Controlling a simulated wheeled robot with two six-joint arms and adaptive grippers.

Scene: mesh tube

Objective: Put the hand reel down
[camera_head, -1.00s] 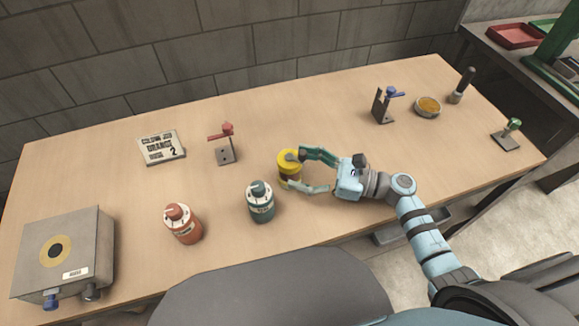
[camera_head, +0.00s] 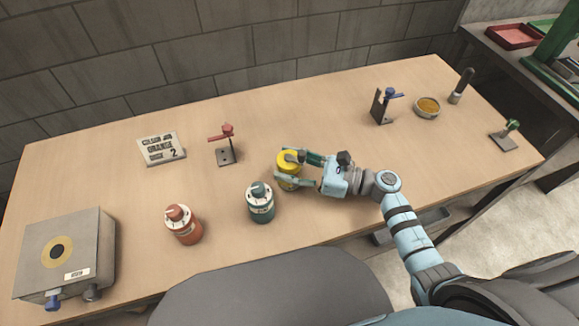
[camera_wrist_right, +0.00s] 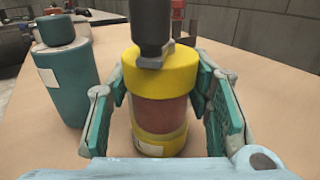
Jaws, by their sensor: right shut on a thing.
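The hand reel (camera_head: 288,183) is a yellow-ended spool with a red-brown middle and a grey handle on top. It is upright near the middle of the table (camera_head: 330,215). My right gripper (camera_head: 282,166) is shut on it from the right, one finger on each side. In the right wrist view the reel (camera_wrist_right: 160,113) sits between the teal finger pads (camera_wrist_right: 162,100), with its dark handle rising toward the top edge. Its base looks level with the table top; whether it bears on it I cannot tell. My left gripper is not in view.
A teal bottle (camera_head: 260,205) stands close left of the reel, an orange bottle (camera_head: 183,227) farther left. A grey box (camera_head: 62,255) is at far left.

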